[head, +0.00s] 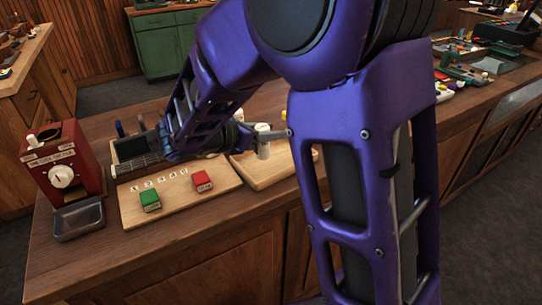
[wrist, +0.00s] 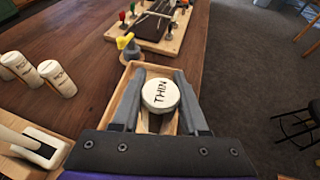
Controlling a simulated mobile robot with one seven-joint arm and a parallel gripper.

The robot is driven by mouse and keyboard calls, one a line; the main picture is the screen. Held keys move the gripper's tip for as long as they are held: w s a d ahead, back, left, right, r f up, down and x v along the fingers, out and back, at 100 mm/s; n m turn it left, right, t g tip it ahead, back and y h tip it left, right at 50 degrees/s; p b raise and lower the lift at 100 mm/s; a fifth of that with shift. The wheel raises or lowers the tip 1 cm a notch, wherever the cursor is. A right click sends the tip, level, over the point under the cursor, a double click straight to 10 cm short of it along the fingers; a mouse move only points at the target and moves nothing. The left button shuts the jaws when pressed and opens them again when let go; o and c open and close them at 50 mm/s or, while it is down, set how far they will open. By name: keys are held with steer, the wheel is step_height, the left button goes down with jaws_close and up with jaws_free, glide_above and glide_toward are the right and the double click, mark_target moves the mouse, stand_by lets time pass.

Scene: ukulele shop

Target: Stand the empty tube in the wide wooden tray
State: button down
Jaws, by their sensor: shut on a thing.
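My gripper (wrist: 160,95) is shut on a white tube (wrist: 160,94), with its two grey fingers on either side of it. The tube's round top faces the wrist camera and reads "THIN". In the head view the tube (head: 263,150) looks upright at the end of my arm. A light wooden tray (wrist: 124,92) with a raised rim lies under the fingers in the wrist view. I cannot tell whether the tube's base touches its floor, as the fingers and the tube's top hide it. Whether the tube is empty does not show.
Two white labelled tubes (wrist: 57,78) are left of my gripper. A yellow-topped item (wrist: 127,43) is just beyond the tray. A board with a green box (head: 150,200) and a red box (head: 202,181) lies on the counter, near a red machine (head: 62,165).

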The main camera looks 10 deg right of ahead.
steer(key=shift+f+b, duration=0.35)
steer(key=shift+f, duration=2.7)
steer(key=shift+f, duration=0.15)
steer(key=shift+c, duration=2.2)
jaws_free()
steer(key=shift+r, duration=0.25)
steer(key=v, duration=1.2)
steer(key=shift+p, duration=0.35)
